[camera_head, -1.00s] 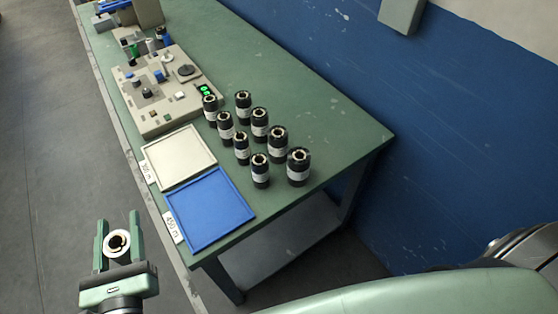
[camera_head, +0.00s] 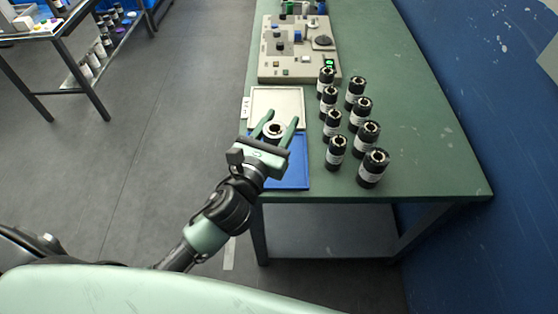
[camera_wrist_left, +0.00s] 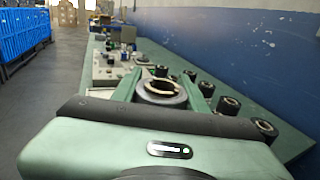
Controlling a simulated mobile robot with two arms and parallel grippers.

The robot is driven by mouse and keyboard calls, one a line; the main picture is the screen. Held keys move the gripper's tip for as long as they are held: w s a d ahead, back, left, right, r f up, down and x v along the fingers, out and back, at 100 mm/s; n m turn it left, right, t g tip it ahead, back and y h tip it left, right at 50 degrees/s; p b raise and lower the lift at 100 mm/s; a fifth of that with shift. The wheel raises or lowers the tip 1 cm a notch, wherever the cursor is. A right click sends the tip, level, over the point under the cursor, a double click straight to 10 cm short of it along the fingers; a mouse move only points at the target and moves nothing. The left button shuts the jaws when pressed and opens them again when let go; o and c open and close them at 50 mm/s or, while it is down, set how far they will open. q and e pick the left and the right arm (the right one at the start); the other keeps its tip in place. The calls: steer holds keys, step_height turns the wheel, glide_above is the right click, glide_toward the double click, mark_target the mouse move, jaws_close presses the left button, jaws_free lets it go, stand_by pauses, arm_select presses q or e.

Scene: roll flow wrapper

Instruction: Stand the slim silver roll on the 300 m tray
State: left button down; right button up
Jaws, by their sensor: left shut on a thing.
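My left gripper (camera_head: 280,119) is shut on a slim roll (camera_head: 274,130), which shows its round end with a pale core between the fingers. The roll also shows in the left wrist view (camera_wrist_left: 161,90), end up. The gripper is in front of the border between the cream tray (camera_head: 278,92) and the blue tray (camera_head: 299,174), hiding part of both. The cream tray bears the 300 m label (camera_head: 246,107), hard to read now. I cannot tell the roll's height above the trays. My right gripper is not in view.
Several black rolls with white labels (camera_head: 336,152) stand upright right of the trays. The wrapper machine (camera_head: 290,62) sits behind the cream tray. The green table (camera_head: 433,150) is clear at the right. A metal rack (camera_head: 70,50) stands at the far left.

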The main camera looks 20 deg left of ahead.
arm_select(q)
step_height(320, 180, down, 9)
steer(key=b, duration=0.2)
steer(key=shift+r+b, duration=0.1)
steer(key=shift+b, duration=0.3)
steer(key=shift+f+b, duration=0.9)
steer(key=shift+f, duration=1.45)
steer(key=shift+f, duration=0.15)
steer(key=c, duration=0.8)
jaws_free()
steer(key=shift+o, duration=0.2)
